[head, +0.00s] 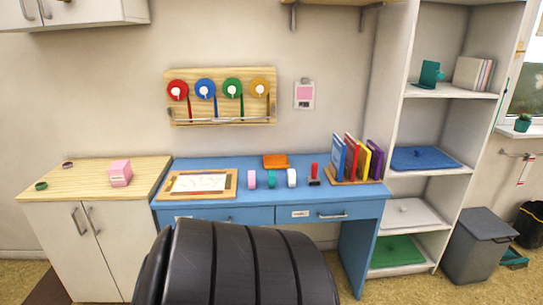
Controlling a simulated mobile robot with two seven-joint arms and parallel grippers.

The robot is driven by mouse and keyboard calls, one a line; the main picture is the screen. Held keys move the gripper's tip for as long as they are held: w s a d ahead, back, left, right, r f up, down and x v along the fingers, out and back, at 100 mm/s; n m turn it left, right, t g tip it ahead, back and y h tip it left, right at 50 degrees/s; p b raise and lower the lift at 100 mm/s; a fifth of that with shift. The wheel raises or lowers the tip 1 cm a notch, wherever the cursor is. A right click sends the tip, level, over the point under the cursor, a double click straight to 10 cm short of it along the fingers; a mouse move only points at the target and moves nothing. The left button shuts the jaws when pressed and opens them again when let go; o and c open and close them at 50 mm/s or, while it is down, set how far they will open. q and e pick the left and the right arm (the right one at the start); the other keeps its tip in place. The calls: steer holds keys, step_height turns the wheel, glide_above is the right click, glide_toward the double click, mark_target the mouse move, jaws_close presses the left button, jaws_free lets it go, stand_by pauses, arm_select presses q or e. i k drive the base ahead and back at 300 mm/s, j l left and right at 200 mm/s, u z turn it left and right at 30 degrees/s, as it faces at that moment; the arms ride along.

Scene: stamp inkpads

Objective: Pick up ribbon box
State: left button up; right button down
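A small pink box (120,174) with a pale label on its front sits on the wooden top of the white cabinet at the left. It is the only closed box I see on that top, and its label is too small to read, so I cannot confirm that it is the ribbon box. Nothing touches it. Neither of my grippers shows in the head view.
Green (41,186) and purple (68,165) rings lie near the pink box. The blue desk (205,213) holds a framed sheet (231,184), small rolls, a red-handled stamp (314,172) and upright books (338,157). A dark ribbed part of mine hides the desk's lower front.

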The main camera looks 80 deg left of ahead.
mark_target(120, 172)
steer(key=u, duration=3.7)
steer(key=i+z, duration=0.2)
steer(key=i, duration=0.45)
steer(key=i+j+z, duration=0.15)
steer(key=i, duration=0.5)
